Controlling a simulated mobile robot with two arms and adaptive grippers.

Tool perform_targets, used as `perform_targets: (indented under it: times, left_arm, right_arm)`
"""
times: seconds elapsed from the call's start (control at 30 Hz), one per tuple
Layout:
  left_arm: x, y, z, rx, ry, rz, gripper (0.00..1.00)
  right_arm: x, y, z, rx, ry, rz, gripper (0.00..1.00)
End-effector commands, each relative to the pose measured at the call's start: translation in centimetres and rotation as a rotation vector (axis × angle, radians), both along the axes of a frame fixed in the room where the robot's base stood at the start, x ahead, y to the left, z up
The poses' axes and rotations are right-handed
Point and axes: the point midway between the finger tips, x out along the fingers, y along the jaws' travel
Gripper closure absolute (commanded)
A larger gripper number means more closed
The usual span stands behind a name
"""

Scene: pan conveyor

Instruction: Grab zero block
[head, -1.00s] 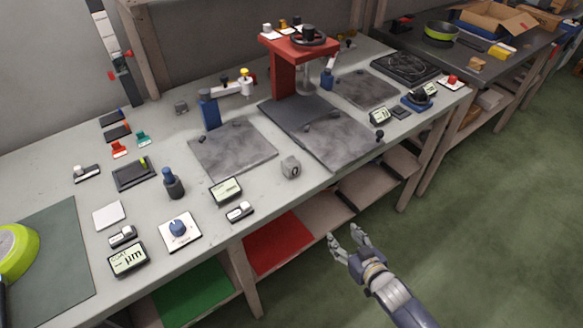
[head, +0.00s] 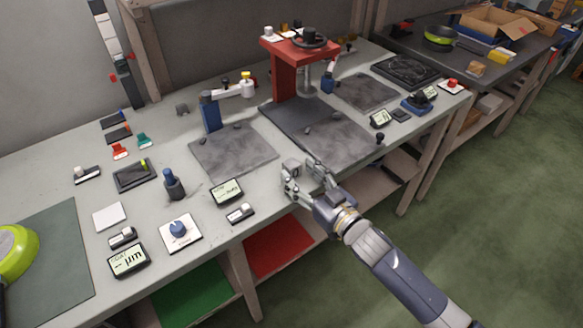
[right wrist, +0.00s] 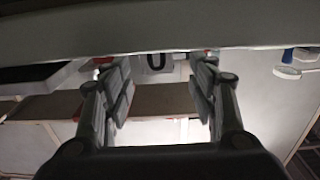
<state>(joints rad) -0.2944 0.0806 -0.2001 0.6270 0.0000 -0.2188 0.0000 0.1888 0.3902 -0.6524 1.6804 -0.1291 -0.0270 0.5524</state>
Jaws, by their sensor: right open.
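The zero block (head: 291,167) is a small grey cube near the front edge of the workbench. Its dark "0" shows in the right wrist view (right wrist: 154,62), at the top middle between my two fingers, with part of the block cut off from sight. My right gripper (head: 304,174) is open and empty, at the bench's front edge just in front of the block. One finger is to the block's left front and the other to its right, partly hiding it in the head view. I cannot tell whether a finger touches it. My left gripper is not in view.
Grey stone plates (head: 234,152) and a red press (head: 284,72) stand behind the block. A small display (head: 227,191) and a white-and-black piece (head: 240,213) lie to its left. The bench front beside the block is clear.

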Motion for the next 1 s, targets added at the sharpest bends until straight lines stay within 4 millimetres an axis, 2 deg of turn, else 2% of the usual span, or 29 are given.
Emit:
perform_targets:
  times: [0.3, 0.6, 0.63, 0.8, 0.87, 1.0]
  left_arm:
    - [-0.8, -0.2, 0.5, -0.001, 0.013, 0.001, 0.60]
    - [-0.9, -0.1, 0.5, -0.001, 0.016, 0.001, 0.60]
    - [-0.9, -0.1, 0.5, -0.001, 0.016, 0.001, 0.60]
    - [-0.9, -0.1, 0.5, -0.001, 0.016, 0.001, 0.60]
    - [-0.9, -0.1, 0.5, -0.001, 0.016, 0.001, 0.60]
    - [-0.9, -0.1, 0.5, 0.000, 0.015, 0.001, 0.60]
  right_arm:
    - [3.6, 2.2, 0.3, 0.000, -0.001, -0.001, 0.47]
    - [4.0, 2.6, 0.3, 0.000, 0.000, 0.000, 0.47]
    - [4.0, 2.6, 0.3, 0.000, 0.000, 0.000, 0.49]
    - [4.0, 2.6, 0.3, 0.000, 0.000, 0.000, 0.87]
    - [4.0, 2.6, 0.3, 0.000, 0.000, 0.000, 1.00]
    - [4.0, 2.6, 0.5, 0.003, -0.004, 0.001, 1.00]
